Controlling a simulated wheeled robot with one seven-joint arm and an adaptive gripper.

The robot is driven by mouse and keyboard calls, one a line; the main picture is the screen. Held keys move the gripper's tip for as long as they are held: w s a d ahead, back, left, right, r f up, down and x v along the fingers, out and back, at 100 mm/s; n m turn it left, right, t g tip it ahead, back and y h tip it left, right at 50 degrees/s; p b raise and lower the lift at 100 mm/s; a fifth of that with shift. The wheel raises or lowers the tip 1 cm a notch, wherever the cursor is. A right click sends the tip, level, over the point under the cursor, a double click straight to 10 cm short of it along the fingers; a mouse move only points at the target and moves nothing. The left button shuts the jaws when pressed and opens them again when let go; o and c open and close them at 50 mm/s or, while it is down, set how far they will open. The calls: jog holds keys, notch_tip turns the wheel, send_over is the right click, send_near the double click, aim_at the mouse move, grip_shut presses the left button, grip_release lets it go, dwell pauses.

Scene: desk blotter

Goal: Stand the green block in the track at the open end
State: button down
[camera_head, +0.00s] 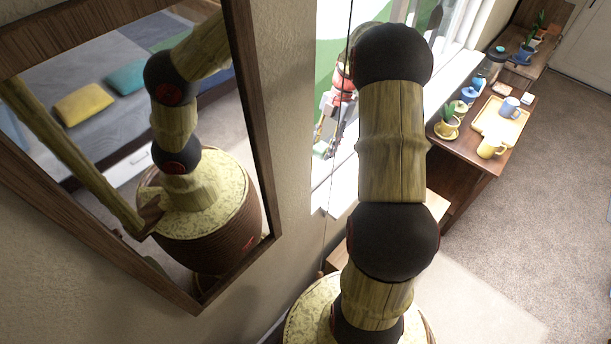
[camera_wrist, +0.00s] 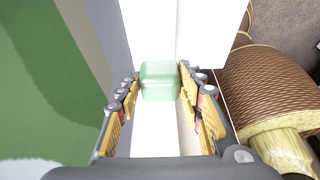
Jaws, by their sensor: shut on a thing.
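The green block (camera_wrist: 160,82) shows in the wrist view between the two yellow-padded fingers of my gripper (camera_wrist: 160,74). My gripper is shut on it from the left and right. White surfaces lie below and beyond the block, with a narrow lengthwise line between them. I cannot tell which part of this white frame is the track, or whether the block touches it. In the head view, my arm covers much of the window area, and I cannot make out the block there.
A white window sill (camera_head: 455,92) runs along the wall in the head view. A wooden desk (camera_head: 452,166) beside it carries a tray (camera_head: 513,124), a yellow mug (camera_head: 491,147), a blue mug (camera_head: 509,108) and a potted plant (camera_head: 447,125). A framed mirror (camera_head: 257,135) hangs at left. Carpet at right is clear.

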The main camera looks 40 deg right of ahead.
jog(key=a, duration=0.2)
jog(key=a+f, duration=0.1)
jog(key=a, duration=0.2)
jog(key=s+a+b, duration=0.1)
jog(key=a, duration=0.2)
jog(key=shift+s+f, duration=0.1)
jog(key=shift+f, duration=0.3)
jog(key=shift+d+f, duration=0.15)
jog(key=shift+f, duration=0.05)
notch_tip(320, 180, down, 4)
jog(key=shift+f+b, duration=0.1)
jog(key=shift+b, duration=0.35)
jog(key=shift+a+f, duration=0.2)
jog(key=shift+f, duration=0.15)
jog(key=shift+a+r, duration=0.1)
jog(key=c, duration=1.2)
grip_release()
